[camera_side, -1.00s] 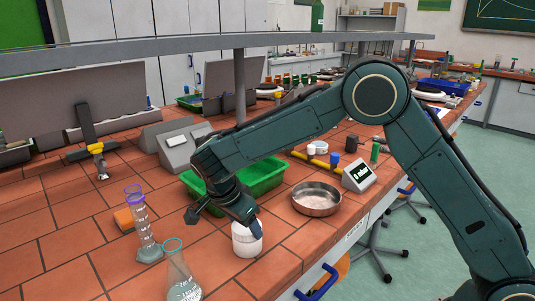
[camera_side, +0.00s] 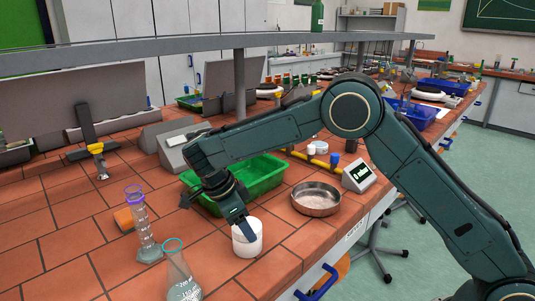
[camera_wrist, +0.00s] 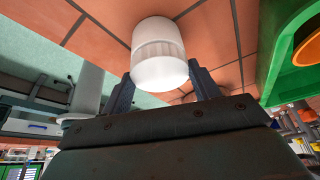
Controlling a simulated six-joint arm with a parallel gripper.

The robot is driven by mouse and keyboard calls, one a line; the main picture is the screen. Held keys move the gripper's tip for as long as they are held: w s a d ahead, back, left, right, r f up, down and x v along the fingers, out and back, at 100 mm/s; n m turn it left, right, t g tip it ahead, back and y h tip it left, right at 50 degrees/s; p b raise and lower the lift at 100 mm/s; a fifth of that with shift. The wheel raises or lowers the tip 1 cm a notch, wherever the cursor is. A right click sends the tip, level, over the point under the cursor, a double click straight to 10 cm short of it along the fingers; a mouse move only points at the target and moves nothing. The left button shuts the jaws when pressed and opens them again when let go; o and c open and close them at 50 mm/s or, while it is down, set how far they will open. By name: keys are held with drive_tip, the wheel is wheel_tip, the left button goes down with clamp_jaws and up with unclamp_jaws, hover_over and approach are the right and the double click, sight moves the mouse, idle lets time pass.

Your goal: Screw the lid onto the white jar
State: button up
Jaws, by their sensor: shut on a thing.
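The white jar (camera_side: 243,249) stands upright near the front edge of the tiled bench. My gripper (camera_side: 245,227) reaches down to its top from the upper left, one finger crossing the jar's upper side. In the wrist view the jar (camera_wrist: 157,30) shows with a ribbed band around its middle. The white lid (camera_wrist: 164,73) is at the end nearest my gripper, between the two fingers, which are shut on it. The lid and jar look in line; whether a gap or thread lies between them I cannot tell.
A flask (camera_side: 181,275) and a graduated cylinder (camera_side: 146,230) stand left of the jar. A green tray (camera_side: 262,178) is behind it, and a round metal dish (camera_side: 316,201) is to the right. A small display (camera_side: 359,176) stands beyond the dish.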

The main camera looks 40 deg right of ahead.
drive_tip(key=m+g, duration=0.1)
drive_tip(key=m, duration=0.3)
drive_tip(key=shift+w+d+y, duration=0.1)
drive_tip(key=shift+w+y, duration=0.05)
drive_tip(key=shift+y, duration=0.15)
idle(0.5)
drive_tip(key=shift+m+g, duration=0.4)
drive_tip(key=shift+m, duration=0.2)
drive_tip(key=o, duration=1.5)
drive_tip(key=shift+y, duration=0.3)
